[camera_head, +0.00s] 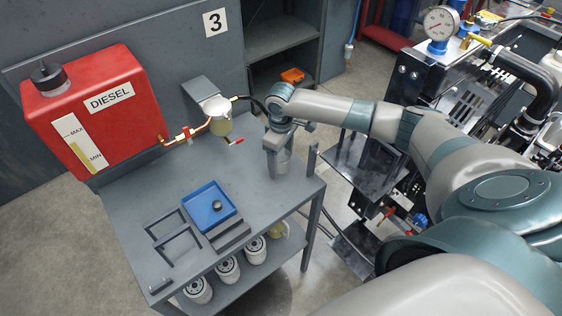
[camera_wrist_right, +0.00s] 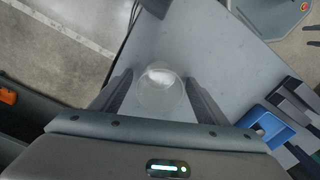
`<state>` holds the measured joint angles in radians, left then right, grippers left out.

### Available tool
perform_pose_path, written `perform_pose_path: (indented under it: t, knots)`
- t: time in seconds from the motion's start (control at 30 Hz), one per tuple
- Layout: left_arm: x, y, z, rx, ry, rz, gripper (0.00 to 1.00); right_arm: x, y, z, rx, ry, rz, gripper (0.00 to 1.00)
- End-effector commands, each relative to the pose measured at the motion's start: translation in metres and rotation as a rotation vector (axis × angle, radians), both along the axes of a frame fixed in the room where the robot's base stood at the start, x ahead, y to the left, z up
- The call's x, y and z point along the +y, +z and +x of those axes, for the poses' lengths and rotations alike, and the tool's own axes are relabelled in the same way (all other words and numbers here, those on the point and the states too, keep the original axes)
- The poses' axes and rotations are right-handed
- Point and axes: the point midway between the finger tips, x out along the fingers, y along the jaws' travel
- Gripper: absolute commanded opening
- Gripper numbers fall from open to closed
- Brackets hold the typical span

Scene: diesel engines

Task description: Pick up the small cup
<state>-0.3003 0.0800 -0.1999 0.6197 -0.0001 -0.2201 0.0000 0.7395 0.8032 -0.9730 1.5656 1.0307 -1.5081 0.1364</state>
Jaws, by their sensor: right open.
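The small cup (camera_wrist_right: 160,90) is clear and round and shows in the right wrist view, standing on the grey bench top. My right gripper (camera_wrist_right: 159,78) is open, with one finger on each side of the cup and a visible gap to each. In the head view my right gripper (camera_head: 279,168) points down at the right end of the bench, and it largely hides the cup there. My left gripper is not in view.
White filters (camera_head: 228,269) stand on the lower shelf. A red diesel tank (camera_head: 95,110) and a fuel filter (camera_head: 216,118) are behind. The engine (camera_head: 470,80) stands right.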

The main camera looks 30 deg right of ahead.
Motion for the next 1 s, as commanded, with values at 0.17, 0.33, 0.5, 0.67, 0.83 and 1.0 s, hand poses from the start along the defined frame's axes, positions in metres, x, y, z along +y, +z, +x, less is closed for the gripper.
perform_pose_path:
  t: [0.17,0.33,0.5,0.67,0.83,1.0]
  knots:
    - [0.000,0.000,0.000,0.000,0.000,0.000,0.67,0.000,0.000,0.000,0.000,0.000,0.000,0.68]
    - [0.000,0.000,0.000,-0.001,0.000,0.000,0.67,0.000,0.000,0.000,0.000,0.000,0.000,0.54]
    - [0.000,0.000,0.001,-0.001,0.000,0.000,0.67,0.000,0.001,0.000,0.000,0.000,0.000,0.27]
    - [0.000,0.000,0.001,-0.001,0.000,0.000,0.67,0.000,0.001,0.000,0.000,0.000,0.000,0.26]
    - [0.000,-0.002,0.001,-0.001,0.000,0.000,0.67,0.000,0.003,0.000,-0.001,0.000,0.000,0.26]
    - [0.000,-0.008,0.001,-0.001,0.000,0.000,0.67,-0.001,0.017,0.001,-0.003,0.000,0.000,0.26]
